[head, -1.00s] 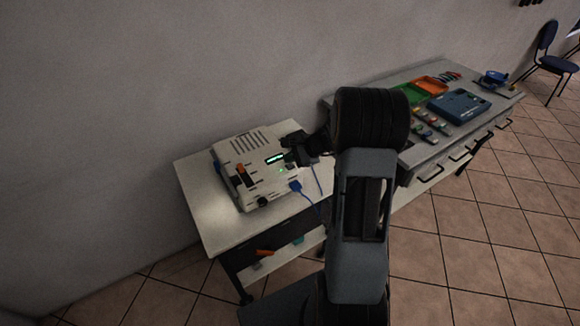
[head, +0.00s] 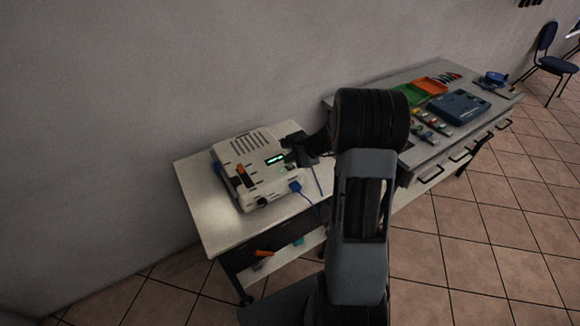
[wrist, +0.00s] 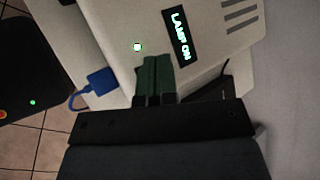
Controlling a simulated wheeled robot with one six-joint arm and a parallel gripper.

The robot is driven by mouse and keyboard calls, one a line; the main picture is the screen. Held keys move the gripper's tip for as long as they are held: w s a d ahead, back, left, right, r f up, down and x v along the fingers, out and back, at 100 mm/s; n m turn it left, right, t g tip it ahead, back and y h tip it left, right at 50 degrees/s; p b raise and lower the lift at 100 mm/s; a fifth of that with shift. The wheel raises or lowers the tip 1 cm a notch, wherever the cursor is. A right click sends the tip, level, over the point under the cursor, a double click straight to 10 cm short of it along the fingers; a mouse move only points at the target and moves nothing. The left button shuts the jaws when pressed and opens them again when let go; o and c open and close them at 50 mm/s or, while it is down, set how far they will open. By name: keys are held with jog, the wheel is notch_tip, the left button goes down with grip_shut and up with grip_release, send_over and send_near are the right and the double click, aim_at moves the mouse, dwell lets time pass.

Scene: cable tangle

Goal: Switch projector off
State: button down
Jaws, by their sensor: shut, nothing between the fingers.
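The projector (head: 247,176) is a white box on the small table, with an orange part on its left side. In the wrist view its panel (wrist: 208,66) has a dark display (wrist: 179,37) reading "LAMP ON" and a lit green light (wrist: 137,47). My gripper (head: 290,149) is at the projector's right side. In the wrist view my gripper (wrist: 154,62) is shut, its fingertips over the panel just beside the green light and below the display. Whether they touch the panel, and what lies under them, I cannot tell.
A blue plug (wrist: 102,79) with a cable sits at the projector's edge beside my gripper. The white table (head: 208,215) has bare room in front of the projector. A longer bench (head: 340,101) on the right holds trays and a blue device (head: 458,106). A wall stands behind.

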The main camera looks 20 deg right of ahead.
aim_at(290, 168)
jog(key=shift+f+b, duration=0.25)
jog(key=shift+b, duration=0.05)
dwell(0.5)
jog(key=shift+f, duration=0.2)
jog(key=shift+f+b, duration=0.35)
jog(key=shift+b, duration=0.3)
dwell(0.5)
jog(key=shift+r, duration=0.15)
jog(key=shift+r+p, duration=0.5)
jog(key=shift+r, duration=0.2)
dwell(0.3)
jog(key=shift+r+p, duration=1.8)
jog(key=shift+r, duration=0.7)
jog(key=shift+f, duration=0.1)
